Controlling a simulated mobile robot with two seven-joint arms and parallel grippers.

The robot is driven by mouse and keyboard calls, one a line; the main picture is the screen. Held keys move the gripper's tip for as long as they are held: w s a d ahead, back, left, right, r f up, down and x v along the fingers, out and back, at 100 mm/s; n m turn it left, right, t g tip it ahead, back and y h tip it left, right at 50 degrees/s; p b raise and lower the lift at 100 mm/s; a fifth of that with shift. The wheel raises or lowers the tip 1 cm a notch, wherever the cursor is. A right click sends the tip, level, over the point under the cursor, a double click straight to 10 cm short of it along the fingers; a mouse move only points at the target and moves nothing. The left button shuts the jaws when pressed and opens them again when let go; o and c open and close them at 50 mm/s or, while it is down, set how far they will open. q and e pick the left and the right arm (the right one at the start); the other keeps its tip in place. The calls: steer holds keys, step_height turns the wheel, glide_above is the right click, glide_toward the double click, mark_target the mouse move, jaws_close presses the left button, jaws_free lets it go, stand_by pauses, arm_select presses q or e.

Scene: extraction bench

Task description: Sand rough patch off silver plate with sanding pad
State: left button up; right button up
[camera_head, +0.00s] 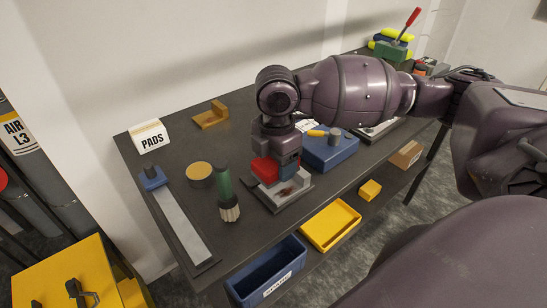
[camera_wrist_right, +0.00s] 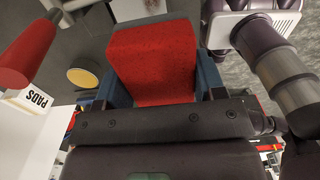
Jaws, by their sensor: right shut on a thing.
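The silver plate (camera_head: 298,194) lies on a dark base on the bench in the head view, with a brown-red rough patch (camera_head: 285,191) on its top. My right gripper (camera_head: 276,170) points down over the plate's far side and is shut on the red sanding pad (camera_head: 264,170). The pad fills the wrist view's middle (camera_wrist_right: 155,62), between blue fingers. The pad is low at the plate, beside the patch; I cannot tell whether it touches the plate. The plate's far part is hidden by the gripper and pad. My left gripper is not in view.
A green-handled brush (camera_head: 226,195), a round yellow-topped tin (camera_head: 199,172) and a long metal strip (camera_head: 182,220) are left of the plate. A PADS box (camera_head: 149,136) stands farther back. A blue box (camera_head: 330,150) is close on the right; yellow tray (camera_head: 330,226) below.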

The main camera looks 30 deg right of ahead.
steer(key=shift+r+p, duration=0.1)
steer(key=shift+p, duration=0.45)
steer(key=shift+f, duration=2.95)
steer(key=shift+f+b, duration=0.35)
steer(key=shift+f, duration=0.3)
